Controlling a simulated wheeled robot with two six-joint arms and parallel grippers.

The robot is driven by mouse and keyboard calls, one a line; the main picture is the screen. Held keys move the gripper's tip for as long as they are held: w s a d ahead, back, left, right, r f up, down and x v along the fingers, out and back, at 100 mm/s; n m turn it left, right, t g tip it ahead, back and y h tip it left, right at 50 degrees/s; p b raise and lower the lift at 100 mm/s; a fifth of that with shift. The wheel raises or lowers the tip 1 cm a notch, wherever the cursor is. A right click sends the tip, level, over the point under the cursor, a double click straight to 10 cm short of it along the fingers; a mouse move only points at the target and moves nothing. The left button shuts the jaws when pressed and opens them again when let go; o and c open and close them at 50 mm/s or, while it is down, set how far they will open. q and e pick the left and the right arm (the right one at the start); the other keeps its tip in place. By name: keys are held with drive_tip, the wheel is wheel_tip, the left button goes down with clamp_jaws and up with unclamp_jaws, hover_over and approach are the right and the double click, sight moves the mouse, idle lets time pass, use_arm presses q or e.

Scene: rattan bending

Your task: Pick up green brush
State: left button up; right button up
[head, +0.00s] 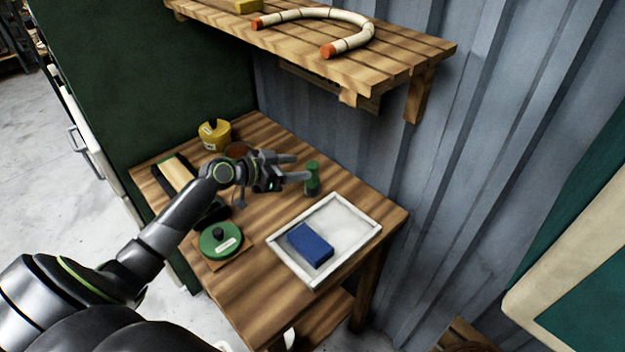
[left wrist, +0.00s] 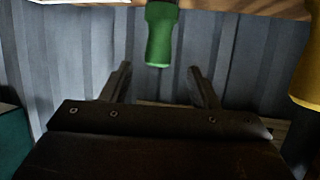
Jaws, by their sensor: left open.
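The green brush (head: 312,181) stands upright on the wooden table near its back edge, beside the white-framed tray. My left gripper (head: 299,167) reaches over the table from the left, its fingers pointing at the brush. In the left wrist view, which looks upside down, the brush (left wrist: 161,36) shows at the top middle, and the two fingers of my left gripper (left wrist: 163,80) are spread apart with nothing between them. The brush lines up with the gap sideways. Whether a finger touches it I cannot tell. My right gripper is not in view.
The white-framed tray (head: 349,263) holds a blue block (head: 310,245). A round green object (head: 219,240) sits at the front left, and a yellow container (head: 215,134) stands at the back left. A shelf (head: 395,62) with a bent rattan piece (head: 347,43) hangs above.

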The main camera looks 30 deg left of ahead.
sight(312, 167)
use_arm(q)
drive_tip(key=shift+p+x, duration=1.1)
drive_tip(key=shift+x, duration=1.55)
drive_tip(key=shift+w+d+f, duration=0.1)
drive_tip(key=shift+d+f, duration=0.15)
drive_tip(key=shift+f, duration=0.05)
clamp_jaws()
